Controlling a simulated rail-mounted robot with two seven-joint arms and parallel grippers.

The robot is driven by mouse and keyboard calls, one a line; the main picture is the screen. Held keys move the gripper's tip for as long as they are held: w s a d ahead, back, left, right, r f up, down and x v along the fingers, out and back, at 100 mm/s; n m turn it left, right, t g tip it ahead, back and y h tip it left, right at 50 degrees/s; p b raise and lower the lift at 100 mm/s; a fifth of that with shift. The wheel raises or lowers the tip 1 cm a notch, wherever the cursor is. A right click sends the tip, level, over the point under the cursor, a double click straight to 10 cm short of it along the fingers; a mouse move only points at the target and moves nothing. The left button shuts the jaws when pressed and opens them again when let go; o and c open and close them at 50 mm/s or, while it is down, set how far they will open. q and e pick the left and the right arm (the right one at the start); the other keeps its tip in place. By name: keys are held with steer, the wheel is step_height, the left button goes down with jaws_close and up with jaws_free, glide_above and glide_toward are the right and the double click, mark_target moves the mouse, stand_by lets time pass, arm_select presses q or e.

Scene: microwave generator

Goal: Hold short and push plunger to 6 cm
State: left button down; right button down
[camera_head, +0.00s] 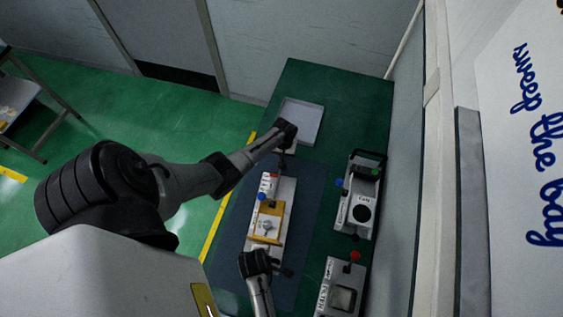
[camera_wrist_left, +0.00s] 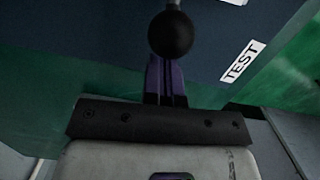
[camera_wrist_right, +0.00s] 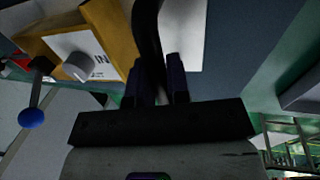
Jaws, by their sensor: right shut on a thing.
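The waveguide rig in the head view has a long pale base (camera_head: 284,195) with a yellow block (camera_head: 267,222), a red knob (camera_head: 274,175) and a blue ball knob (camera_head: 262,197). My left gripper (camera_head: 285,147) is at the rig's far end. Its fingers (camera_wrist_left: 165,80) look closed together, with a black ball knob (camera_wrist_left: 170,34) on a stem at their tips. My right gripper (camera_head: 268,268) is at the near end, shut on a dark curved handle (camera_wrist_right: 149,32). The yellow block (camera_wrist_right: 105,35) and blue ball (camera_wrist_right: 31,118) also show in the right wrist view.
Two more devices stand on the right of the green table, one with a black disc (camera_head: 361,213), one with a red ball lever (camera_head: 354,255). A pale tray (camera_head: 306,112) lies beyond my left gripper. A wall borders the table's right side.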

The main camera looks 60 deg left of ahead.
arm_select(q)
steer(key=shift+s+d, duration=0.2)
arm_select(e)
steer(key=shift+d+f, duration=0.1)
stand_by(0.5)
